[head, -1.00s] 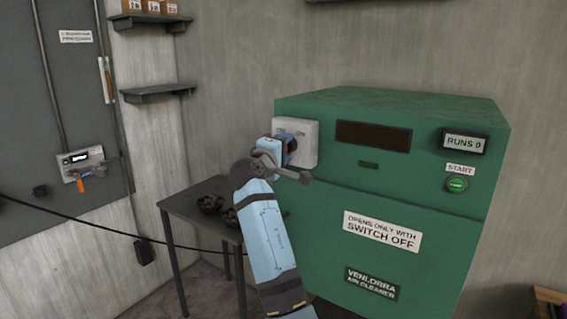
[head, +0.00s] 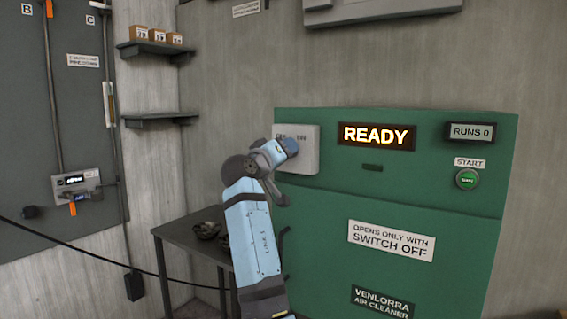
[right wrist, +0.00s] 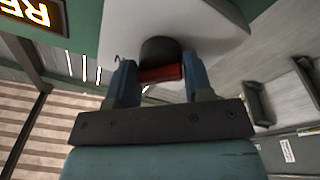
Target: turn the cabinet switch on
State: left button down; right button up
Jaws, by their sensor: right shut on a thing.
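The green cabinet (head: 330,215) stands at the right in the head view, and its display (head: 376,135) is lit with "READY". The grey switch box (head: 305,158) is on its upper left front; it also shows in the right wrist view (right wrist: 205,45). My right gripper (head: 289,148) is at the switch box and hides most of the switch in the head view. In the right wrist view its fingers (right wrist: 158,85) are shut on the switch knob (right wrist: 160,52), which is dark with a red part. My left gripper is not in view.
A dark side table (head: 185,240) with dark bowl-like things (head: 207,230) stands left of the cabinet. A green start button (head: 467,179) and a "RUNS 0" counter (head: 472,132) are on the cabinet's right. A wall panel (head: 75,130) and small shelves (head: 160,120) are at the left.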

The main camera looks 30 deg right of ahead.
jog(key=shift+r+m+b, duration=0.15)
jog(key=shift+m+b, duration=0.15)
jog(key=shift+m, duration=0.2)
jog(key=o, duration=0.9)
jog(key=shift+w+d, duration=0.1)
jog(key=b+v, duration=0.1)
jog(key=v, duration=1.3)
jog(key=shift+w, duration=0.15)
jog(key=shift+f, duration=0.2)
